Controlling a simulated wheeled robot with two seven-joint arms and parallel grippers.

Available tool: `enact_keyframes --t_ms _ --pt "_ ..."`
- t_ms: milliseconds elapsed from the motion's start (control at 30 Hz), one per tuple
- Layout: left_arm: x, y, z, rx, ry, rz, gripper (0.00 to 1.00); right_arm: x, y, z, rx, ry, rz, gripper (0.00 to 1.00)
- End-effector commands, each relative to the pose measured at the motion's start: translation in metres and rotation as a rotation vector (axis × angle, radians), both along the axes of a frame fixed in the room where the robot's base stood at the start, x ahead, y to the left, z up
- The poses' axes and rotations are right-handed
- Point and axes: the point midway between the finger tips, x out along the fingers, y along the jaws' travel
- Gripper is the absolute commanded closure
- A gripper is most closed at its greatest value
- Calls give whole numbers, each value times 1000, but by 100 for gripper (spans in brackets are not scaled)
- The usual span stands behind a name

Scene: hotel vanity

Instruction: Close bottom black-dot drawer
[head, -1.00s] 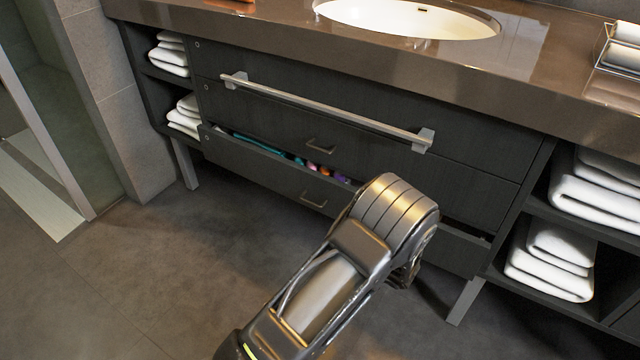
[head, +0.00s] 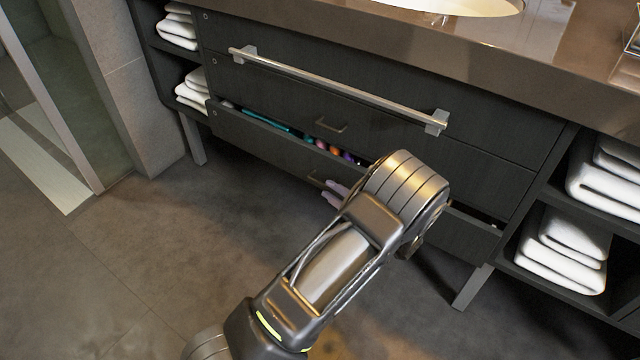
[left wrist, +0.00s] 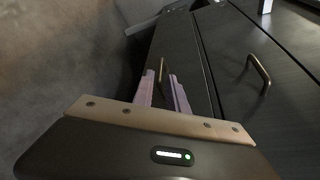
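The bottom drawer (head: 250,137) of the dark vanity stands a little open, with its contents showing along the top gap. Its small bronze handle (head: 316,182) is partly hidden by my left gripper; it also shows in the left wrist view (left wrist: 162,68). My left gripper (head: 334,191) is in front of the drawer at handle height. In the left wrist view its two pale pinkish fingers (left wrist: 164,78) are apart, with the handle just beyond and between their tips; contact cannot be told. The black-dot mark cannot be made out clearly. My right gripper is out of view.
A silver towel bar (head: 340,87) runs across the front above. The middle drawer's handle (head: 331,125) sits higher and looks shut. Folded towels (head: 565,250) fill open shelves at both sides. A metal leg (head: 472,288) stands at right. The floor (head: 120,260) in front is clear.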

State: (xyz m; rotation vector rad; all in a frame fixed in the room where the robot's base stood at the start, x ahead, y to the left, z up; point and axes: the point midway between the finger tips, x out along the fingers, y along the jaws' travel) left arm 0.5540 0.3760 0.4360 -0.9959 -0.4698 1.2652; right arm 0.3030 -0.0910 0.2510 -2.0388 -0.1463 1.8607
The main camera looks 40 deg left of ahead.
Motion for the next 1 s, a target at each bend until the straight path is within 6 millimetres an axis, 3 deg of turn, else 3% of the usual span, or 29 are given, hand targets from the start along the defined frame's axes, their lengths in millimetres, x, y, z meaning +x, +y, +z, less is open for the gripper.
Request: enact_keyframes --t_ms 200,367,700,900,1000 --pt "9 34 -10 0 -1 3 82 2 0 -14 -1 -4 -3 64" --pt "15 49 -12 1 -2 2 82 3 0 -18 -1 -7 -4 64" --pt "16 53 -12 0 -1 1 83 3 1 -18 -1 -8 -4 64" --pt "16 52 -12 0 -1 1 99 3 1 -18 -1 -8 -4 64" --pt "16 52 -12 1 0 1 100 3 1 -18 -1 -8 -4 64"
